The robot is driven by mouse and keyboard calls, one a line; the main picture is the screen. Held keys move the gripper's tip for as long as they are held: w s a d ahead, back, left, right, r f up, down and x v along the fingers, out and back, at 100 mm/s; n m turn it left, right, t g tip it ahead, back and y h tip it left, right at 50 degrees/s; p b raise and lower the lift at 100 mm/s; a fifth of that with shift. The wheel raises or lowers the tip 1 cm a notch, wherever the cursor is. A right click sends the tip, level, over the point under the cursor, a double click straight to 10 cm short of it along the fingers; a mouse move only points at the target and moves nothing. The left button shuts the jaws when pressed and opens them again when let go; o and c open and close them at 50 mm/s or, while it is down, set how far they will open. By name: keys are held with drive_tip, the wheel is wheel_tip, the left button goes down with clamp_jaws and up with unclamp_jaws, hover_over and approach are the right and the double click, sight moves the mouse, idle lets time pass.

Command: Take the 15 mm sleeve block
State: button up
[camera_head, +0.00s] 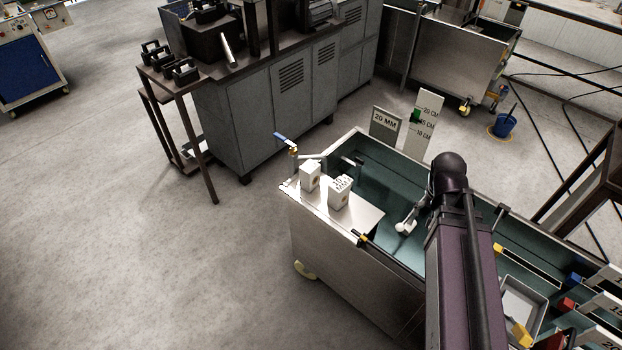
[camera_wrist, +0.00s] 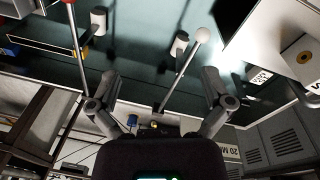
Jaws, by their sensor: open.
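Two white sleeve blocks stand upright side by side on a bare metal shelf (camera_head: 347,217) at the trough's left end. The left block (camera_head: 310,177) and the right block (camera_head: 341,194) have dark markings. I cannot read for sure which is the 15 mm one.
A white-knobbed lever (camera_head: 405,227) stands in the green trough near my arm; it shows in the wrist view (camera_wrist: 201,36). A blue-handled valve (camera_head: 285,141) is beyond the shelf.

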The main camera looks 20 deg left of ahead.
drive_tip(key=w+a+f+m+t+h+b, duration=0.1)
drive_tip(key=w+a, duration=0.2)
drive_tip(key=a, duration=0.2)
drive_tip(key=w+a+t+h+b, duration=0.1)
drive_tip(key=w+a, duration=0.2)
drive_tip(key=a, duration=0.3)
drive_tip(key=m+t+b, duration=0.2)
drive_tip(key=t+b, duration=0.2)
drive_tip(key=t, duration=0.2)
approach(308, 167)
drive_tip(key=shift+s+a+r, duration=0.1)
drive_tip(key=shift+s+r, duration=0.2)
drive_tip(key=shift+r, duration=0.2)
drive_tip(key=b+x, duration=0.4)
drive_tip(key=x, duration=0.3)
drive_tip(key=shift+s+f+b, duration=0.1)
drive_tip(key=shift+s+b, duration=0.05)
drive_tip(key=shift+b, duration=0.2)
drive_tip(key=shift+b+x, duration=0.55)
drive_tip(key=shift+x, duration=0.3)
